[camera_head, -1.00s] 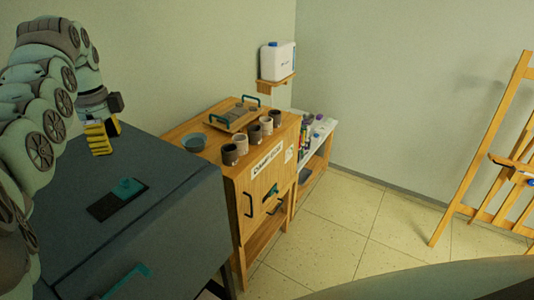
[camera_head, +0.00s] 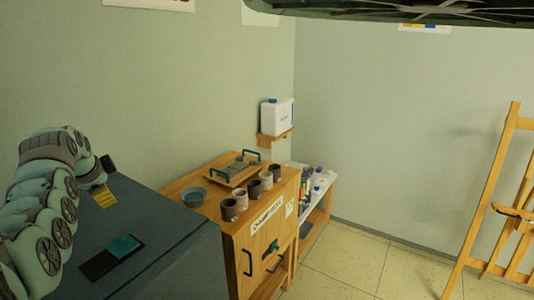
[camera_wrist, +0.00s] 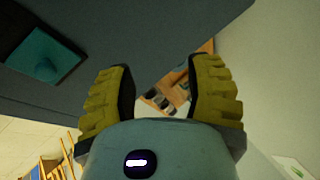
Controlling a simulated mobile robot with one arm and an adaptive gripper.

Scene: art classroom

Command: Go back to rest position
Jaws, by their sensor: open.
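My arm reaches in from the left edge in the head view, over a dark grey-blue box-like unit (camera_head: 165,235). My gripper (camera_head: 104,195) has yellow pads and is just above the unit's far left part. In the wrist view the two yellow ribbed fingers of my gripper (camera_wrist: 160,78) are spread wide apart, with nothing between them. Whether the fingers touch the unit cannot be told from the head view.
A white jug (camera_head: 277,117) sits on a wall shelf. An easel (camera_head: 485,210) stands right. Floor (camera_head: 345,265) between is clear.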

